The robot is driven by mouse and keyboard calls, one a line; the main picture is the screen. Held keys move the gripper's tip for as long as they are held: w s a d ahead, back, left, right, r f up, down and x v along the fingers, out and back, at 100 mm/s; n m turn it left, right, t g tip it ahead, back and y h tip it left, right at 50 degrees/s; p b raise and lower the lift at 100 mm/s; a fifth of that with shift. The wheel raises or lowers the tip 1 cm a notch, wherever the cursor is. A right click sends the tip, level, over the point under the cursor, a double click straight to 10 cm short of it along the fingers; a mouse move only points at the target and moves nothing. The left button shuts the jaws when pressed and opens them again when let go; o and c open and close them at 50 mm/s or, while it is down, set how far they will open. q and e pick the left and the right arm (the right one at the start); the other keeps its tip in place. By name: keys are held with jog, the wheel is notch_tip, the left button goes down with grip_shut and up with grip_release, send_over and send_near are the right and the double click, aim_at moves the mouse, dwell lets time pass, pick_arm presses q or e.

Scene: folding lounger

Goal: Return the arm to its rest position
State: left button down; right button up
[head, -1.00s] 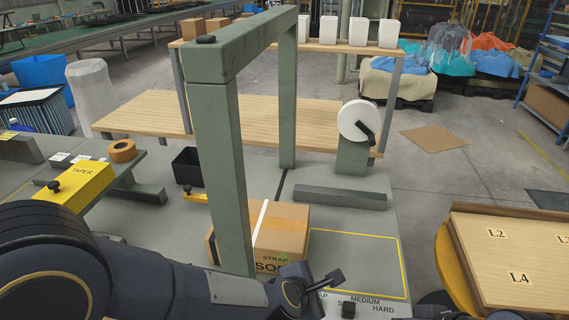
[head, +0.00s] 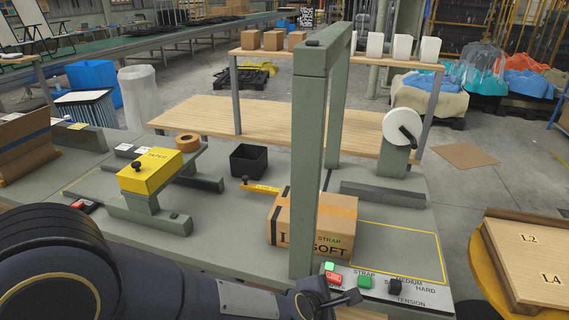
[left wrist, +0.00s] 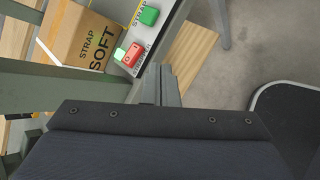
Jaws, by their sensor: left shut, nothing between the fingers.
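My left arm comes in along the bottom left of the head view. Its gripper (head: 343,299) is shut and empty, low in front of the strapping station's control panel (head: 379,286). In the left wrist view the shut fingers (left wrist: 165,86) stick out past the dark wrist housing, close to the panel's red button (left wrist: 132,55) in the picture; I cannot tell whether they touch anything. A cardboard box (head: 290,222) marked SOFT stands at the green strapping frame (head: 309,160), whose near post hides part of it. My right gripper is out of view.
A yellow taper (head: 150,170) stands on the bench at left, near a tape roll (head: 188,143) and a black bin (head: 249,161). A white reel (head: 402,128) is behind the frame. A wooden board (head: 535,262) lies at right. The yellow-outlined bench area (head: 395,245) is clear.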

pick_arm(q)
jog(key=s+a+r+m+h, duration=0.1)
jog(key=a+r+m, duration=0.35)
jog(key=a, duration=0.35)
jog(key=s+a+r+m+h, duration=0.1)
jog(key=s+a+r+m, duration=0.1)
jog(key=a+r+m, duration=0.45)
jog(key=s+a+f+m+y, duration=0.2)
jog(key=s+a+m, duration=0.1)
jog(key=s+a, duration=0.3)
jog(key=s+a+f+m+g+y, duration=0.1)
jog(key=s+a+f+m+y, duration=0.1)
jog(key=s+a, duration=0.4)
jog(key=a, duration=0.3)
jog(key=shift+a+f+m, duration=0.15)
jog(key=shift+a+m, duration=0.15)
jog(key=shift+m, duration=0.1)
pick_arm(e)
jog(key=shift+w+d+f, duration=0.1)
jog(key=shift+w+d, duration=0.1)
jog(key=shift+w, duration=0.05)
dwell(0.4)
